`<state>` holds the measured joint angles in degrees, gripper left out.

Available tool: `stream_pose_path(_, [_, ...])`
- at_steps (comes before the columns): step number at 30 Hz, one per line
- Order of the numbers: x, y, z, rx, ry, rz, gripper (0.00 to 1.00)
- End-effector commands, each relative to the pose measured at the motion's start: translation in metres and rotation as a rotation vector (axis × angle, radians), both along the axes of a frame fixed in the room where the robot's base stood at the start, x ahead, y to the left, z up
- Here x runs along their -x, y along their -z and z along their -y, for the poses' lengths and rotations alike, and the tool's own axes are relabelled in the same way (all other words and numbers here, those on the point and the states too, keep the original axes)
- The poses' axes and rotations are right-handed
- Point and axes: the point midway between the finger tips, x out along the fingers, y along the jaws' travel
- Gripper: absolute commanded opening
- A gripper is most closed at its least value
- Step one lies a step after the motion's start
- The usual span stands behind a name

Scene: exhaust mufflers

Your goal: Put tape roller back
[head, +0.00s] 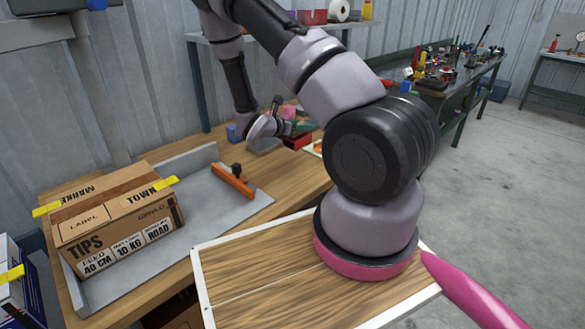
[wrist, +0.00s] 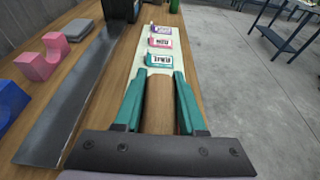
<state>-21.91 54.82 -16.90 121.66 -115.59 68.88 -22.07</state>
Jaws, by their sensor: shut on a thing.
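My gripper (wrist: 161,76) shows in the wrist view with two teal fingers. They are shut on a brown, rounded thing (wrist: 160,108), which I take to be the tape roller; its shape is mostly hidden. In the head view my gripper (head: 300,128) is at the far end of the wooden bench (head: 297,178), near small coloured items. The held thing cannot be made out there. A pale strip (wrist: 143,58) beyond the fingertips carries teal, pink and purple labelled blocks in a row.
A cardboard box (head: 115,218) with yellow tape pieces stands on a grey plate (head: 215,207). An orange bar (head: 232,182) with a black knob lies on that plate. In the wrist view, pink (wrist: 42,58) and blue (wrist: 12,98) blocks lie left of a dark metal strip (wrist: 75,100).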

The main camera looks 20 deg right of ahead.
Motion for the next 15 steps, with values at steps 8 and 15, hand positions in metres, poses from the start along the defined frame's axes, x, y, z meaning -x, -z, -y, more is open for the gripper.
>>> stream_pose_path(8, [0.002, 0.048, 0.005, 0.0, 0.011, -0.001, 0.0])
stream_pose_path(15, [0.001, 0.068, 0.005, 0.0, 0.01, -0.001, 0.0])
